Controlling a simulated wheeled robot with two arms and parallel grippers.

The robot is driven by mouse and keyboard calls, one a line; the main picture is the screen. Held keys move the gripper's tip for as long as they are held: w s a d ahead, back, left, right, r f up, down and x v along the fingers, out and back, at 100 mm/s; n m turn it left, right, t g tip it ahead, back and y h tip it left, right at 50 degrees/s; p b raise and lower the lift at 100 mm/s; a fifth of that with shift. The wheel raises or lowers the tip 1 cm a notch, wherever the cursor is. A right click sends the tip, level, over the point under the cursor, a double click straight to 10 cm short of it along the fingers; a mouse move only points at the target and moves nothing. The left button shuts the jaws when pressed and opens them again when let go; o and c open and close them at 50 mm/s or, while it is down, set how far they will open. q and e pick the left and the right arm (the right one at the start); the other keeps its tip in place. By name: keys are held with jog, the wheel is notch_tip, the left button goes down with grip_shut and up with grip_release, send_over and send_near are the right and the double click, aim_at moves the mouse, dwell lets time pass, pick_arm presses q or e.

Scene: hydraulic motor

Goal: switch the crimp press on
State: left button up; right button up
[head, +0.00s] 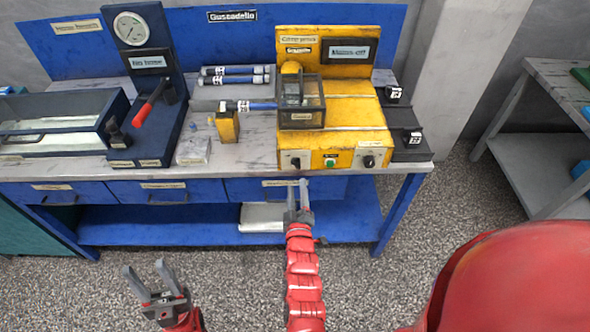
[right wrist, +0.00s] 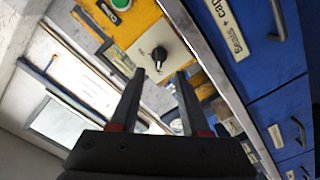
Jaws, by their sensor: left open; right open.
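The yellow crimp press (head: 345,110) stands on the right part of the bench, and its dark display (head: 348,52) reads "Mains off". Its front face carries a dark knob on a pale plate (head: 295,161) at the left, a green button (head: 331,162) in the middle and another dark knob (head: 369,161) at the right. My right gripper (head: 298,187) is open and empty, just in front of and below the left knob. In the right wrist view a black knob (right wrist: 159,56) shows just beyond the open fingertips, apart from them. My left gripper (head: 150,273) is open and empty, low in front of the bench.
A clear guard box (head: 301,103) sits on the press, with a blue-ended hose (head: 240,106) beside it. A gauge stand with a red lever (head: 152,101) and a dark tray (head: 60,130) stand to the left. Blue drawers (head: 160,192) run under the bench top.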

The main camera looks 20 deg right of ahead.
aim_at(297, 168)
jog(key=p+x, duration=0.1)
jog(key=x, duration=0.6)
jog(key=shift+w+d+f, duration=0.1)
grip_shut()
